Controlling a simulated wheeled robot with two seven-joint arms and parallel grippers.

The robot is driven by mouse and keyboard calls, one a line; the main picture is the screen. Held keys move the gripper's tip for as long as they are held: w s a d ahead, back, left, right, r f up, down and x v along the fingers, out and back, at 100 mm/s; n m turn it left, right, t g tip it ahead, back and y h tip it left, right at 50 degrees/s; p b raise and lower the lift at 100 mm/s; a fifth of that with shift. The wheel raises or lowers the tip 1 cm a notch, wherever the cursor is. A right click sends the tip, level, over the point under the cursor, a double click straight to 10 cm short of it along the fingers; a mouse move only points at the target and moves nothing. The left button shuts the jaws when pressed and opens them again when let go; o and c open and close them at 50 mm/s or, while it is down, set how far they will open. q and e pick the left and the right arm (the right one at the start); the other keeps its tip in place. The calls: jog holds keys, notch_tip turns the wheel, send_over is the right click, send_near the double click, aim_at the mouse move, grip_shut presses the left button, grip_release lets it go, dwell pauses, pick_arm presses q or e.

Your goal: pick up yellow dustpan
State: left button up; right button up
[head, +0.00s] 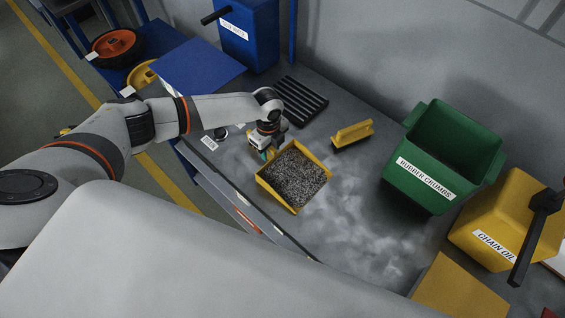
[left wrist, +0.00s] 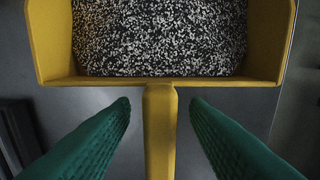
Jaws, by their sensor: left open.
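The yellow dustpan (head: 270,187) lies on the grey table, filled with black and white crumbs (head: 295,177). Its rear wall and yellow handle (left wrist: 160,130) show in the left wrist view. My left gripper (head: 267,154) is at the handle side of the dustpan. In the left wrist view its two green fingers (left wrist: 160,112) are apart, one on each side of the handle, with gaps between them and it. My right gripper is not in view.
A green bin (head: 425,192) labelled rubber crumbs and a yellow chain oil container (head: 465,235) stand to the right. A yellow brush (head: 352,134) and a black ribbed grate (head: 300,100) lie behind the dustpan. Dusty table surface is free in front of the green bin.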

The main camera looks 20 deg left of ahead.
pick_arm(q)
grip_shut()
jog(key=shift+r, duration=0.1)
dwell(0.4)
jog(key=shift+r, duration=0.75)
jog(key=shift+r+b, duration=1)
jog(key=shift+r, duration=3.15)
jog(key=s+d+r+n+b, duration=0.1)
jog(key=s+r+n, duration=0.3)
jog(key=n, duration=0.7)
jog(key=s+d+r+n+b, duration=0.2)
jog(key=s+d+r+n, duration=0.2)
jog(key=s+n, duration=0.5)
jog(key=shift+s+r+n+b, duration=0.15)
jog(key=shift+r+n+b, duration=0.2)
jog(key=shift+n, duration=0.55)
